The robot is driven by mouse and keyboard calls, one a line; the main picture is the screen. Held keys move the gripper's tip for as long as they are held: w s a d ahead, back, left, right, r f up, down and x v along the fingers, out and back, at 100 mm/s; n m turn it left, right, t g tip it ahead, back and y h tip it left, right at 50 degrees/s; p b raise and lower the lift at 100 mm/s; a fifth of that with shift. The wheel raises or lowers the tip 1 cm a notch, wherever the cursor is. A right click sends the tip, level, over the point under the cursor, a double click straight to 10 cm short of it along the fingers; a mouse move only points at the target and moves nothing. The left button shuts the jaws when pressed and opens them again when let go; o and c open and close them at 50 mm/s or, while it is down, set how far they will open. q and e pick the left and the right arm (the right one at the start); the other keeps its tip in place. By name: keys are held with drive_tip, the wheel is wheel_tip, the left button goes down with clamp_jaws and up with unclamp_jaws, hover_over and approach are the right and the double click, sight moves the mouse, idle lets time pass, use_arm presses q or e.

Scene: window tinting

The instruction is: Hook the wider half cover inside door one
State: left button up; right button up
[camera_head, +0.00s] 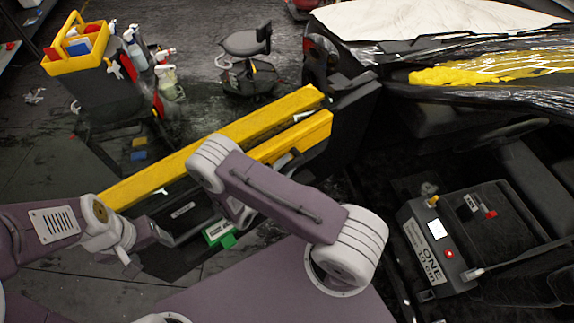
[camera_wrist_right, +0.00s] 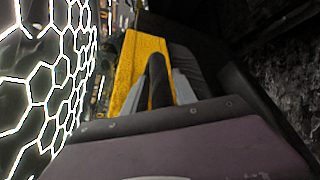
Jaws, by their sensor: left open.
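The open car door (camera_head: 345,115) stands across the middle of the head view. A long yellow cover piece (camera_head: 215,140) runs along its top edge. A second, shorter yellow piece (camera_head: 300,135) lies along the inner side; my right arm hides part of it. I cannot tell which is the wider half. My left gripper (camera_head: 145,246) is open and empty at the near left end of the door. My right gripper is hidden behind its arm in the head view. In the right wrist view its grey fingers (camera_wrist_right: 160,85) flank a dark bar before a yellow surface (camera_wrist_right: 140,70); a grip is unclear.
A green-framed item (camera_head: 221,234) sits low by the door panel. A box labelled ONE (camera_head: 430,262) stands by the car seat at right. A yellow-topped tool caddy (camera_head: 78,52), bottles and a stool (camera_head: 246,42) stand behind the door. Grey floor shows at lower left.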

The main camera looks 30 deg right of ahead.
drive_tip(key=shift+o, duration=0.7)
drive_tip(key=shift+a, duration=0.2)
drive_tip(key=b+v, duration=0.2)
drive_tip(key=v, duration=0.6)
drive_tip(key=shift+s+a+b, duration=0.2)
drive_tip(key=shift+a+b, duration=0.1)
drive_tip(key=shift+r, duration=0.1)
